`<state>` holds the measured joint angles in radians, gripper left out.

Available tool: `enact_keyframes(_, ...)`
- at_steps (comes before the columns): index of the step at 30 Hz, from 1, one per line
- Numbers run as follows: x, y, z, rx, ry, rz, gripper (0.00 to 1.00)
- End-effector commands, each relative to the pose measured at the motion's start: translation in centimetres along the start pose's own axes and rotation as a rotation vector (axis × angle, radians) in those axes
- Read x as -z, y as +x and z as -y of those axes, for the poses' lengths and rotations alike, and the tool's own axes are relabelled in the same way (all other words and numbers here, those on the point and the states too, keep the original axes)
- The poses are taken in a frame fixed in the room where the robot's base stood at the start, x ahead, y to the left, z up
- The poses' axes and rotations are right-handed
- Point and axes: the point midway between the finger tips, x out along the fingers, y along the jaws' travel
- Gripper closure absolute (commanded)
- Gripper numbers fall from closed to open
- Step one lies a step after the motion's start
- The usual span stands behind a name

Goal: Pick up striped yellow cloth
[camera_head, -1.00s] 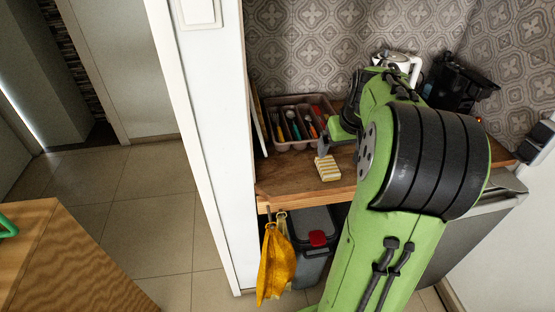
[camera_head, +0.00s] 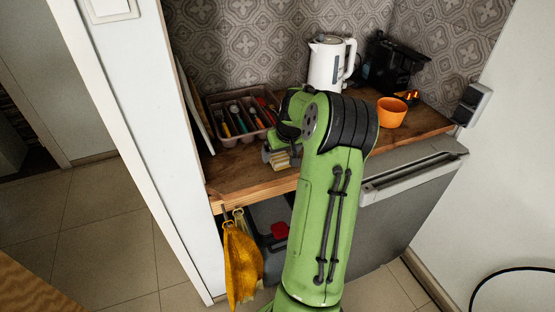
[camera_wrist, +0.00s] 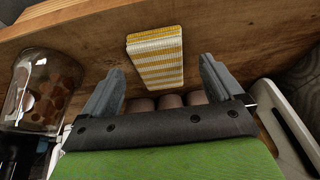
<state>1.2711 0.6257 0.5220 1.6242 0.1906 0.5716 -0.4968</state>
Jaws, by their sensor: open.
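The striped yellow cloth is a small folded block with yellow and white stripes, lying on the wooden counter. In the wrist view the cloth (camera_wrist: 156,55) is just beyond the fingertips, centred near the gap between them. In the head view the cloth (camera_head: 282,160) is partly hidden by my arm and gripper. My gripper (camera_wrist: 161,70) is open and empty, with one grey finger on each side. In the head view my gripper (camera_head: 268,153) is close beside the cloth; I cannot tell its exact height above the counter.
On the wooden counter (camera_head: 232,172) stand a cutlery tray (camera_head: 228,140), a white kettle (camera_head: 325,65), an orange bowl (camera_head: 391,113) and a black appliance (camera_head: 385,65). A plain yellow cloth (camera_head: 242,265) hangs below the front edge. A glass jar (camera_wrist: 42,85) shows in the wrist view.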

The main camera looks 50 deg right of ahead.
Motion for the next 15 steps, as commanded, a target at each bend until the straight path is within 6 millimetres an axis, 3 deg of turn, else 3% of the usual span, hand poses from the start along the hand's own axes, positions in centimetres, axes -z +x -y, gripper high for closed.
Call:
enact_keyframes(3, -0.06, 1.94, 0.03, 0.002, -0.001, 0.000, 0.06)
enact_keyframes(10, 0.03, 2.05, 0.00, -0.001, -0.001, -0.001, 0.06)
enact_keyframes(15, 0.02, 2.04, 0.00, 0.000, -0.001, -0.001, 0.31)
